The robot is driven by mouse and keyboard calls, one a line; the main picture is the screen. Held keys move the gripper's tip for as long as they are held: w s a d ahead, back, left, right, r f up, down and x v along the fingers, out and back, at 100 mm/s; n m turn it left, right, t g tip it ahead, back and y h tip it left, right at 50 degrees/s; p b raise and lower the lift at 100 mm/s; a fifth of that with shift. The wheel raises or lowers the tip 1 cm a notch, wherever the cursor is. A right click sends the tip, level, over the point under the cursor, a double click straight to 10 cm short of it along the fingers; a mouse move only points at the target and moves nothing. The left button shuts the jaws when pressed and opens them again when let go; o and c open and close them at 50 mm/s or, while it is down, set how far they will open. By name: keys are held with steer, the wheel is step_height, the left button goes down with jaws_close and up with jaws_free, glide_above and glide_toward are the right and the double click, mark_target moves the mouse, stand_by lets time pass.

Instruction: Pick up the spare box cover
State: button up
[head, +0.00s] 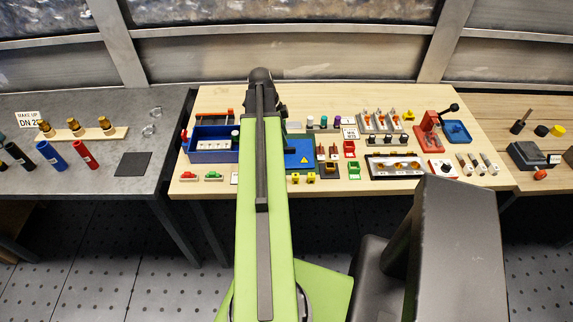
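A flat blue plate with a yellow warning triangle (299,163), which looks like the box cover, lies on the light wooden bench just right of my arm. My arm partly hides its left side. A blue open box (212,156) with small parts in it sits left of my arm. I cannot tell from here which part is marked as spare. The dark end of my arm, with my gripper (262,78), is over the back of the bench, beyond the plate. Its fingers are hidden or too small to make out.
Small yellow, green and red parts (355,170) line the bench's front. A red press with a black lever (429,123) and a blue tray (456,131) stand at right. The grey table (100,185) at left holds coloured cylinders. A dark block (460,240) fills the right foreground.

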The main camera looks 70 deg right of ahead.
mark_target(286, 152)
steer(key=b+x, duration=0.1)
steer(key=x, duration=0.1)
steer(key=b+x, duration=0.4)
steer(key=shift+a+f, duration=0.2)
steer(key=shift+f, duration=0.05)
steer(key=shift+w+r, duration=0.1)
steer(key=shift+r, duration=0.1)
jaws_close()
steer(key=shift+a, duration=0.1)
stand_by(0.9)
